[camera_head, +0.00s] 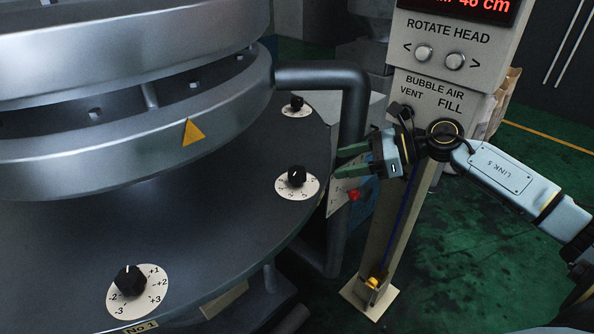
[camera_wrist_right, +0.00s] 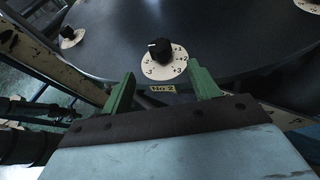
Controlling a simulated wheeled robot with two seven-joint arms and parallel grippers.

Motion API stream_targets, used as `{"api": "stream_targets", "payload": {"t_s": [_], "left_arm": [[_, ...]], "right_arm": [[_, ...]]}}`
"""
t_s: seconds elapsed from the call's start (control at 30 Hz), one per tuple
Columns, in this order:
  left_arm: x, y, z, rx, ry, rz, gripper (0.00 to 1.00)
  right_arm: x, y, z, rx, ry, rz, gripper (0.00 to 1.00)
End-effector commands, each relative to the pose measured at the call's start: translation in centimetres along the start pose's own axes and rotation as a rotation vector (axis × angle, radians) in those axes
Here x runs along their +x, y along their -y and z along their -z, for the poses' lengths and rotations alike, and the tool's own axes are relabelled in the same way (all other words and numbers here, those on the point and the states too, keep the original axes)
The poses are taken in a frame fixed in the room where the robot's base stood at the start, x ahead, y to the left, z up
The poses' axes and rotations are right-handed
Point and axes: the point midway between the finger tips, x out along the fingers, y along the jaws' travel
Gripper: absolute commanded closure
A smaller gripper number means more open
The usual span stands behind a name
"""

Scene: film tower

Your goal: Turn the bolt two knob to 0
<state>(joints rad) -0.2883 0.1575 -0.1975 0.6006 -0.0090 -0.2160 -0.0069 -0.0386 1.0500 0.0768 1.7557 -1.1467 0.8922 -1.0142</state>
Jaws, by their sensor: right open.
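The bolt two knob (camera_head: 297,175) is black and sits on a round cream dial (camera_head: 282,187) near the table's right edge. In the right wrist view the knob (camera_wrist_right: 160,50) stands above the "No 2" label (camera_wrist_right: 163,88). Its white pointer line points up and left there, towards the negative side; the exact number is hard to read. My right gripper (camera_head: 341,161) is open and empty, just right of the dial and apart from the knob. In the wrist view its green fingers (camera_wrist_right: 163,77) are spread either side of the label. My left gripper is not in view.
The No 1 knob (camera_head: 130,280) is at the front left and another knob (camera_head: 297,104) at the back. A thick grey pipe (camera_head: 355,110) bends behind my gripper. A control post (camera_head: 440,60) stands right. The heavy round rings (camera_head: 150,140) overhang the table.

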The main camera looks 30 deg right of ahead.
Motion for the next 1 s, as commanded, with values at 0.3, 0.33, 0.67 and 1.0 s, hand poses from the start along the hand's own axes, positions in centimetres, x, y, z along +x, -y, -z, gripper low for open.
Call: {"api": "stream_targets", "payload": {"t_s": [0.3,0.33,0.67,1.0], "left_arm": [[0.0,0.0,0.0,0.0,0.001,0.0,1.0],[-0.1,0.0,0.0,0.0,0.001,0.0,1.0],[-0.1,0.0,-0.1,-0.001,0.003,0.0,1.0],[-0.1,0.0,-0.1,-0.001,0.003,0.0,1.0]], "right_arm": [[5.9,0.0,-0.3,0.002,0.008,-0.001,0.39],[6.5,0.0,-0.3,0.002,0.008,-0.001,0.39],[11.4,0.0,-0.2,0.004,0.005,0.0,0.39],[12.1,0.0,-0.1,0.003,0.003,0.001,0.39]]}}
